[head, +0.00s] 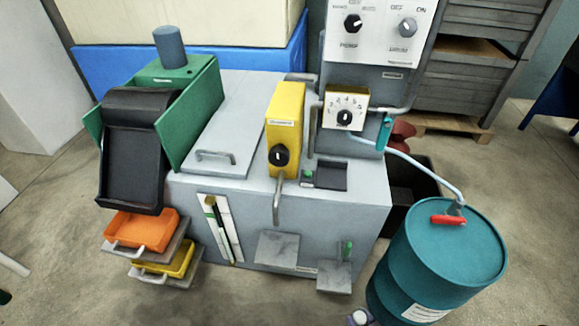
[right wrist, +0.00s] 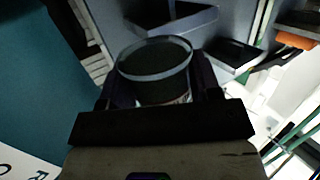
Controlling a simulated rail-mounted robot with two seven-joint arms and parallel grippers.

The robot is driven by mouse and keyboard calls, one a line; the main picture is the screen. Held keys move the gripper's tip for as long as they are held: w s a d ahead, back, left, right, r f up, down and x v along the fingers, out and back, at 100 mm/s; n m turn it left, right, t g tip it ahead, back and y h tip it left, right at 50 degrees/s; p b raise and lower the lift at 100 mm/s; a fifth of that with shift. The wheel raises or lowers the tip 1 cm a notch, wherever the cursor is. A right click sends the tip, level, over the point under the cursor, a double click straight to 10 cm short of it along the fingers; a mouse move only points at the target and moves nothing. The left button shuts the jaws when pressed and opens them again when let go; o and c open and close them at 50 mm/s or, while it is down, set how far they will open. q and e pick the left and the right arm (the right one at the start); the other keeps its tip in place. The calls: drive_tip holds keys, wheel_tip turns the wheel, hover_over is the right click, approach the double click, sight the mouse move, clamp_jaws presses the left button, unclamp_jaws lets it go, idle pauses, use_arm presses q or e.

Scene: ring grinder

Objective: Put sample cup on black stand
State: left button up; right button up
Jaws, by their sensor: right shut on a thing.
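The sample cup (right wrist: 155,62) is a round cup with a grey rim and dark inside. In the right wrist view it sits between the two dark fingers of my right gripper (right wrist: 158,88), which is shut on it, with its open top toward the machine side. In the head view only a small pale part at the bottom edge, beside the teal drum, may belong to my right arm; the cup cannot be made out there. A flat black square (head: 331,176) on the grey machine's top, with a green piece beside it, may be the black stand. My left gripper is not in view.
The teal drum (head: 440,262) with a red handle stands at the right front. Two grey plates (head: 277,248) jut from the machine's front. A yellow unit (head: 285,125) and a dial panel (head: 346,108) rise around the black square. Orange (head: 142,230) and yellow trays are at left.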

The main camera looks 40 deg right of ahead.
drive_tip(key=w+a+r+n+y+p, duration=0.1)
drive_tip(key=w+a+r+p, duration=0.5)
drive_tip(key=r, duration=1)
drive_tip(key=w+a+r+n+t+y+p, duration=0.1)
drive_tip(key=w+a+r, duration=0.5)
drive_tip(key=r, duration=1.1)
drive_tip(key=w+a+r+n+y+p, duration=0.1)
drive_tip(key=w+a+r+y+p, duration=0.2)
drive_tip(key=w+r, duration=0.95)
drive_tip(key=a+r+p, duration=0.2)
drive_tip(key=r+p, duration=2.4)
drive_tip(key=r, duration=1)
drive_tip(key=w+a+r+n+p, duration=0.1)
drive_tip(key=a+r+p, duration=0.2)
drive_tip(key=r+p, duration=2.3)
wheel_tip(320, 180, up, 11)
drive_tip(key=shift+f+y, duration=0.1)
drive_tip(key=shift+y, duration=0.2)
